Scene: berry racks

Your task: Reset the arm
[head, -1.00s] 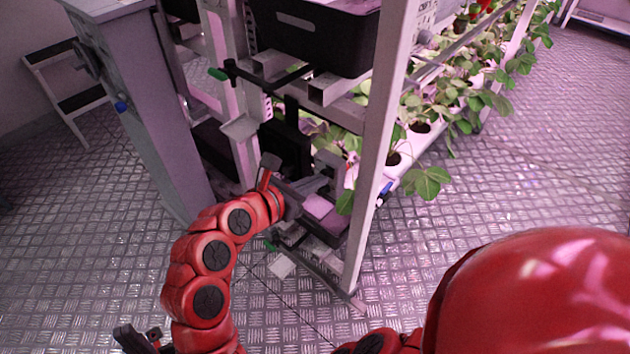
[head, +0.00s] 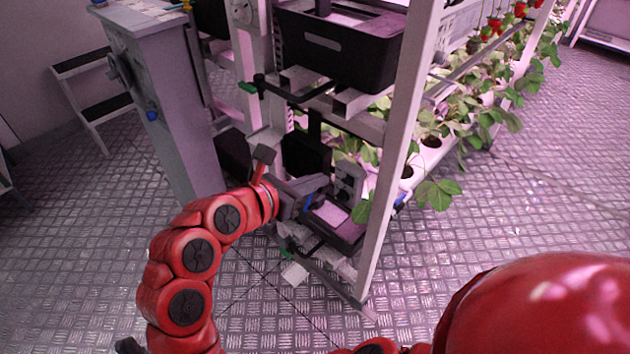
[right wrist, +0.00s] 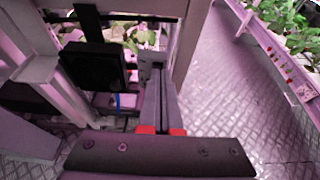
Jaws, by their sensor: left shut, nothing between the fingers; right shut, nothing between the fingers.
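My right gripper (head: 316,190) is at the end of the red arm bent up from the bottom left of the head view. It is at the lower part of the rack, beside a black panel (head: 305,155). In the right wrist view its long grey fingers (right wrist: 154,85) are together with nothing between them, and the black panel (right wrist: 93,66) is to their left. Only a dark sliver of my left gripper (head: 130,345) shows at the bottom left edge of the head view; it is shut and apart from the rack, and most of it is cut off.
The white rack post (head: 392,160) stands just right of the right gripper. A black crate (head: 345,55) sits above. Leafy plants (head: 438,193) line the rack's right side. A grey cabinet (head: 165,110) and a step stool (head: 85,92) stand left. Floor at far right is clear.

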